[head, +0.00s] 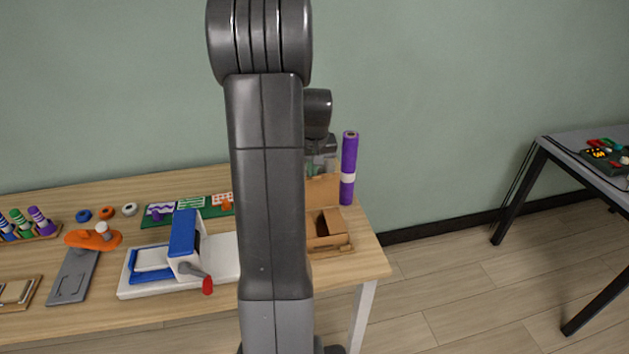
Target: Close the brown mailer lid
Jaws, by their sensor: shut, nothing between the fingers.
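The brown mailer (328,241) sits near the right end of the workbench, and my arm hides its left part. Its lid (322,190) stands raised at the back, and the open inside shows in front of it. My gripper (322,160) is at the top edge of the raised lid, partly hidden behind my arm. It is shut and empty. I cannot tell whether it touches the lid.
A purple roll (349,165) stands upright just right of the lid. A blue and white press with a red-tipped handle (184,254) lies left of my arm. An orange tool (93,239) and several small parts fill the left side. A dark table (590,155) stands far right.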

